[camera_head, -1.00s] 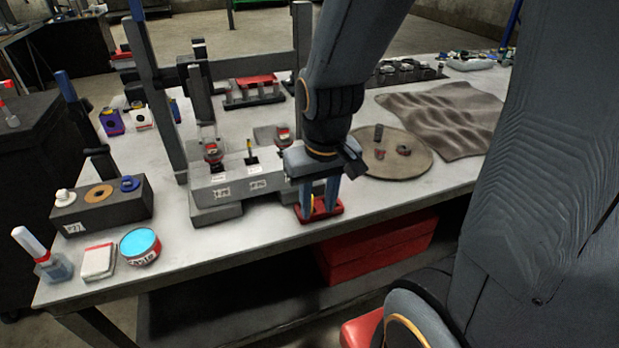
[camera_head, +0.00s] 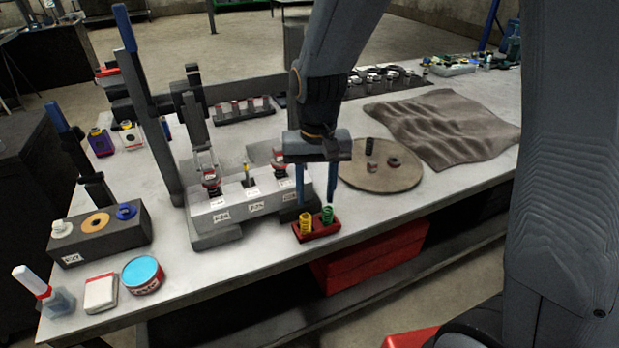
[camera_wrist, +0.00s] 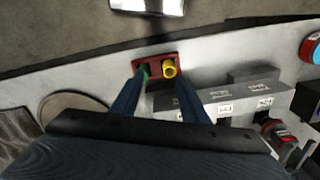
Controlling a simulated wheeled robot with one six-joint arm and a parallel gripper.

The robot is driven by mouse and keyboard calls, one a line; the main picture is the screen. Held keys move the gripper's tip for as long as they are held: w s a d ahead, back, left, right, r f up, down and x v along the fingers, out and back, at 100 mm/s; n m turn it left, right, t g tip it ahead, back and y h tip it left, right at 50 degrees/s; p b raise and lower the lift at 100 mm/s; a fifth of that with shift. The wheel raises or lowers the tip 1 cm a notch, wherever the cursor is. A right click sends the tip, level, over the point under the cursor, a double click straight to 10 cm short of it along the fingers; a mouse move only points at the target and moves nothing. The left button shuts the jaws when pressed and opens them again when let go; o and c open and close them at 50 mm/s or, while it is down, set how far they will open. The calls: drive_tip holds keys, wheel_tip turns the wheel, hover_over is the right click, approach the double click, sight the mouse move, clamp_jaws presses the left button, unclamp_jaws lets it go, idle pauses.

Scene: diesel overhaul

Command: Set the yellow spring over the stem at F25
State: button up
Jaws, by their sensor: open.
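The yellow spring (camera_head: 305,223) stands upright in a small red holder (camera_head: 320,233) near the table's front edge, beside a green spring (camera_head: 327,215). The wrist view also shows the yellow spring (camera_wrist: 169,68) and the green spring (camera_wrist: 145,72). My gripper (camera_head: 315,204) is open and empty, pointing down just above the holder, with its fingers apart. A grey block (camera_head: 235,207) with several white labels stands to the left. That label is too blurred to read surely.
A round brown mat (camera_head: 380,181) with small dark parts lies to the right. A dark block with rings (camera_head: 100,240) and a blue-topped tin (camera_head: 143,274) stand at the left.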

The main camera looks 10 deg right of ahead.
sight(306, 216)
drive_tip(key=shift+w+a+r, duration=0.1)
drive_tip(key=shift+w+a, duration=0.1)
drive_tip(key=shift+a, duration=0.35)
drive_tip(key=shift+w+a+r, duration=0.1)
drive_tip(key=shift+w+a, duration=0.1)
drive_tip(key=shift+a, duration=0.35)
wheel_tip(306, 216, down, 9)
drive_tip(key=b, duration=0.7)
clamp_jaws()
drive_tip(key=shift+r, duration=0.15)
wheel_tip(306, 216, up, 10)
drive_tip(key=p, duration=0.9)
idle(0.4)
